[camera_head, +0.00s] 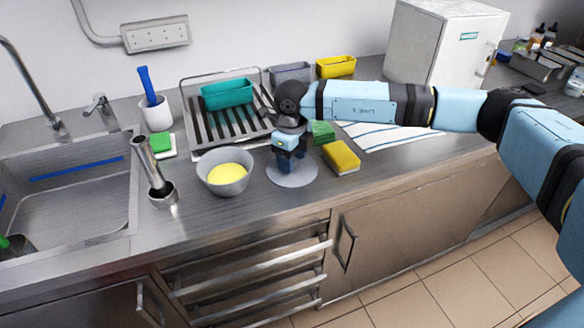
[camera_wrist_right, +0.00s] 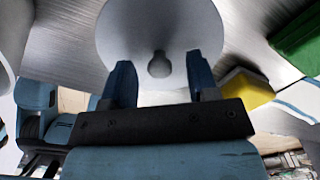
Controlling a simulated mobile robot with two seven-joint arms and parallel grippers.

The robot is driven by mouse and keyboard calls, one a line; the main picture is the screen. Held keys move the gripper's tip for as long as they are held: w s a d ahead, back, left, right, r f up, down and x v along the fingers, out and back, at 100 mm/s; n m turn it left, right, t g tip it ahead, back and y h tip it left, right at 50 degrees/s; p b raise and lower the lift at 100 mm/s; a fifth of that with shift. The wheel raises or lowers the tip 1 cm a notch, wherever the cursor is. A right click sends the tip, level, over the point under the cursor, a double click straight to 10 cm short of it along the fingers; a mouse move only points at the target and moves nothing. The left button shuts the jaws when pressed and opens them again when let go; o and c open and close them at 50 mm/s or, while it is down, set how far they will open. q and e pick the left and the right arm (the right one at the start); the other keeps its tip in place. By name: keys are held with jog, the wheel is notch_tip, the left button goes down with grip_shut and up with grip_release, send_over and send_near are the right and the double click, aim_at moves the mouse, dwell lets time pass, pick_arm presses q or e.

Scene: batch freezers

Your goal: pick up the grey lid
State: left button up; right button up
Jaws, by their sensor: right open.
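The grey lid (camera_head: 292,174) is a round flat disc lying on the steel counter, right of the grey bowl with yellow contents (camera_head: 225,173). In the wrist view the lid (camera_wrist_right: 160,25) fills the top middle, with its small knob (camera_wrist_right: 160,65) between my fingers. My right gripper (camera_head: 291,168) points down over the lid and hides part of it. In the wrist view the right gripper (camera_wrist_right: 160,80) is open, with one blue finger on each side of the knob, apart from it. I cannot tell whether the fingertips touch the disc. My left gripper is not in view.
A yellow sponge (camera_head: 341,157) and a green sponge (camera_head: 322,132) lie close right of the lid. A dish rack (camera_head: 190,122) with a teal tray (camera_head: 227,93) stands behind. A metal faucet-like tool (camera_head: 153,175) and the sink (camera_head: 80,180) are left.

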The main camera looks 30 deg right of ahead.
jog(key=shift+f, duration=0.6)
jog(key=c, duration=1)
jog(key=shift+r, duration=0.15)
